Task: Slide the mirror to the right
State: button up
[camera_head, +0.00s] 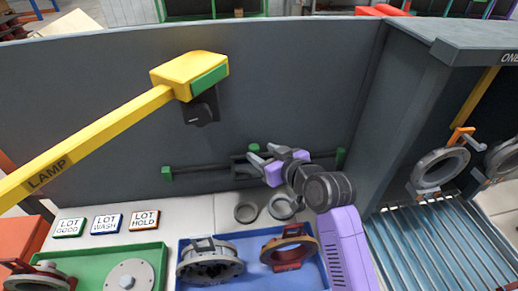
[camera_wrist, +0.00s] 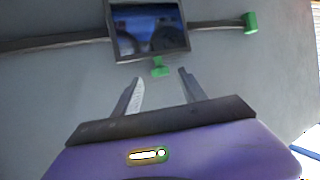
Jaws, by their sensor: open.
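The mirror (camera_wrist: 148,35) is a dark framed panel on a horizontal rail (camera_wrist: 55,43), reflecting blurred blue and dark shapes. A small green tab (camera_wrist: 160,67) sticks out at its lower edge. In the head view the mirror (camera_head: 238,157) shows as a thin dark frame near the middle of the rail (camera_head: 200,170), partly hidden by my gripper. My gripper (camera_head: 261,154) is open and faces the rail. In the wrist view its two fingers (camera_wrist: 160,78) are spread, with the green tab in line between their tips; I cannot tell whether they touch it.
A green stop (camera_wrist: 250,22) ends the rail on the right, and another (camera_head: 167,173) on the left. A yellow lamp arm (camera_head: 110,125) crosses the upper left. A blue tray (camera_head: 318,258) and a green tray (camera_head: 88,256) hold parts below. A grey partition (camera_head: 395,115) stands right.

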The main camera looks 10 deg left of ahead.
jog(key=shift+x, duration=1.4)
grip_shut()
dwell(0.5)
